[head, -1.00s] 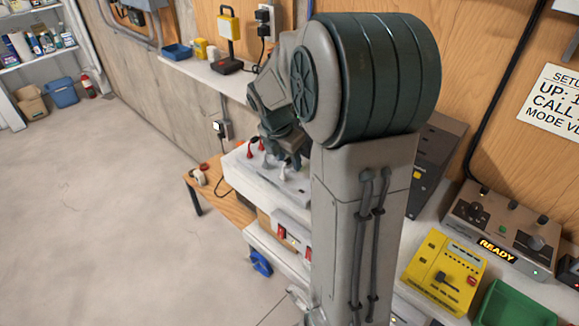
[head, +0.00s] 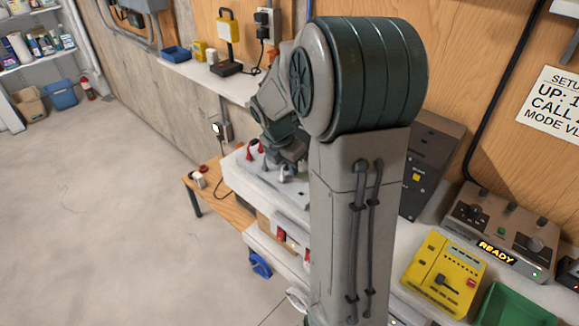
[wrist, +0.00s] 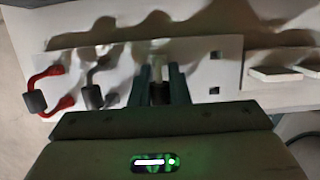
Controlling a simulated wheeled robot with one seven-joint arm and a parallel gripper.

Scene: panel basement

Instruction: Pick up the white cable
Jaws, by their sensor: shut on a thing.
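My gripper (wrist: 160,88) is shut on the white cable (wrist: 158,62), which stands between its two fingers in the wrist view. A dark sleeve shows on the cable between the fingers; much of the cable is hidden. The cable is over a white panel (wrist: 200,72); I cannot tell whether its ends are still in the panel. To the left in the wrist view are a grey cable (wrist: 93,92) and a red cable (wrist: 42,92), each with a dark sleeve. In the head view my gripper (head: 286,166) is low over the panel, partly behind my arm.
Beside the panel is a small wooden table (head: 205,186). A yellow control box (head: 445,274), a console lit READY (head: 505,235) and a green bin (head: 512,308) stand on the right bench. A blue cable coil (head: 260,264) hangs below. The floor at left is clear.

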